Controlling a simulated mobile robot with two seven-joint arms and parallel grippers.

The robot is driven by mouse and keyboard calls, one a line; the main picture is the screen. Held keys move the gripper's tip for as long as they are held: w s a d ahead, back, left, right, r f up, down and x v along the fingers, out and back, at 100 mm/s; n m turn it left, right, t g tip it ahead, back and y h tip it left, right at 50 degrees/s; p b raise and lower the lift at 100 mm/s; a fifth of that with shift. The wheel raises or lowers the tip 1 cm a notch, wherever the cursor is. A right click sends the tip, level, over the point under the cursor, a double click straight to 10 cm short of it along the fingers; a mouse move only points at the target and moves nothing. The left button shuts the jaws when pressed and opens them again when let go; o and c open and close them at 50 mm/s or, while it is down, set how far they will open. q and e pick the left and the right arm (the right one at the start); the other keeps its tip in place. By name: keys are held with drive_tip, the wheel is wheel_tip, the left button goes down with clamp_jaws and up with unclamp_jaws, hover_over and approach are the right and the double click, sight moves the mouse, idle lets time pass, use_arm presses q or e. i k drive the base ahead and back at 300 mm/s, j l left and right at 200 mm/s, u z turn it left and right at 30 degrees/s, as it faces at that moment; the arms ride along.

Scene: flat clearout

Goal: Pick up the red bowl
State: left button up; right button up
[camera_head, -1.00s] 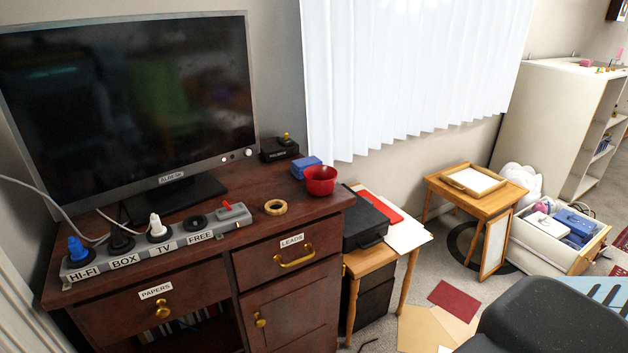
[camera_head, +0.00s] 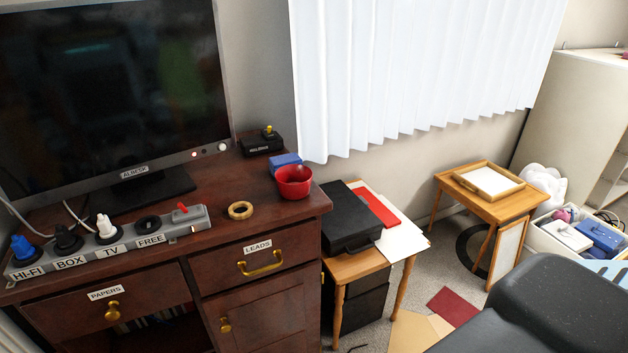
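The red bowl (camera_head: 294,182) stands upright near the right edge of the dark wooden cabinet top (camera_head: 235,180). A blue box (camera_head: 285,161) sits just behind it, close to it or touching; I cannot tell which. A tan ring (camera_head: 240,210) lies to the left of the bowl, nearer the front. The inside of the bowl shows only partly, and I see nothing in it. Neither of my grippers shows in the head view. A dark grey part at the lower right appears to be mine.
A television (camera_head: 110,90) and a labelled power strip (camera_head: 115,243) fill the left of the cabinet top. A small black box (camera_head: 262,143) stands behind. A side table (camera_head: 357,266) with a black case (camera_head: 349,217) stands right of the cabinet. Papers lie on the floor.

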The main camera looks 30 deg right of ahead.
sight(293, 182)
drive_tip(key=l+z, duration=0.4)
drive_tip(key=i+l+z, duration=0.1)
drive_tip(key=l+z, duration=0.3)
